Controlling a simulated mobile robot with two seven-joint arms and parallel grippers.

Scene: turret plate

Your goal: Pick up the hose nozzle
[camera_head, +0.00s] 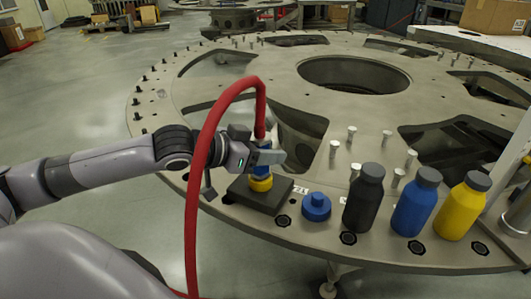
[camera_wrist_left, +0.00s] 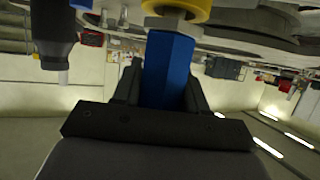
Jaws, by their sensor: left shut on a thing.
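The hose nozzle (camera_head: 260,183) has a blue body and a yellow end, and a red hose (camera_head: 195,190) arches up from it. My left gripper (camera_head: 266,158) is shut around the blue body. The nozzle is upright, yellow end down, over a black square block (camera_head: 258,196); I cannot tell whether it touches the block. In the left wrist view the blue body (camera_wrist_left: 168,65) sits between the dark fingers, with the yellow ring (camera_wrist_left: 178,8) at the top edge. The fingers hide part of the nozzle. My right gripper is not in view.
On the turret plate (camera_head: 165,115), a blue cap-like part (camera_head: 316,206) stands right of the block. Further right are a black bottle (camera_head: 363,200), a blue bottle (camera_head: 416,203) and a yellow bottle (camera_head: 463,207). Several small metal pins stand behind them. The hose hangs in front of my left arm.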

